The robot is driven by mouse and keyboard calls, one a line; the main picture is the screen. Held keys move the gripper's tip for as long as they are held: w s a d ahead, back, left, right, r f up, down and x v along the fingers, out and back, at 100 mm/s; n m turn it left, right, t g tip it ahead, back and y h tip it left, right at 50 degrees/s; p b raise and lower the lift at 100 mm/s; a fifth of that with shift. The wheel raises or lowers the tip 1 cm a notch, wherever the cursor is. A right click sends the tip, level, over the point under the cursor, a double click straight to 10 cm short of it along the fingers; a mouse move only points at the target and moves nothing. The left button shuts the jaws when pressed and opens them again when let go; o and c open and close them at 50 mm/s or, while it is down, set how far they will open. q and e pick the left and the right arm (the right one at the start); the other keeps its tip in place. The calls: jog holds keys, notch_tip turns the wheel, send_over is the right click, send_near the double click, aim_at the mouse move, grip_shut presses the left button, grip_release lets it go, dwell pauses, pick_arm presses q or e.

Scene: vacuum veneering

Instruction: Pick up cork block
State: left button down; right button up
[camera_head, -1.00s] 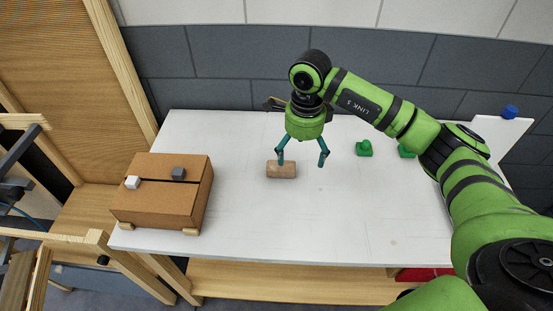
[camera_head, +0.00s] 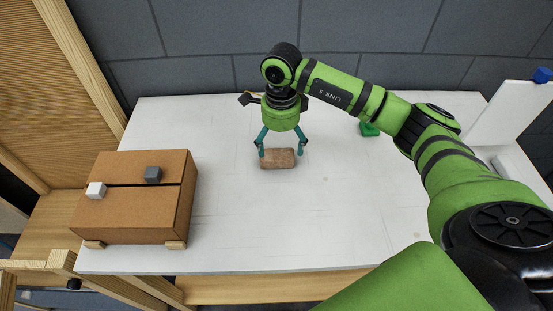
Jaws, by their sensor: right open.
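The cork block (camera_head: 278,160) is a small brown rectangular piece lying flat on the white table, near its middle. My right gripper (camera_head: 280,152) points down at the block with its two teal fingers spread open. One finger is at the block's left end and the other at its right end, so the block appears between them. I cannot tell whether the fingers touch it. My left gripper is not in view.
A green object (camera_head: 369,129) sits behind my right arm. The white table (camera_head: 290,225) is clear in front of the block.

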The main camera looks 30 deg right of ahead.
aim_at(277, 157)
jog(key=f+p, duration=0.1)
jog(key=f, duration=0.1)
jog(key=a+f+p, duration=0.1)
jog(key=f, duration=0.1)
jog(key=shift+s+f, duration=0.15)
jog(key=shift+f, duration=0.4)
jog(key=shift+d+f, duration=0.1)
jog(key=shift+f, duration=0.1)
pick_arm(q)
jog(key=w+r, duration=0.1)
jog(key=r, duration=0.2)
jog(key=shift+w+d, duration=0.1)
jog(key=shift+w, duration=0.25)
pick_arm(e)
jog(key=c, duration=1.3)
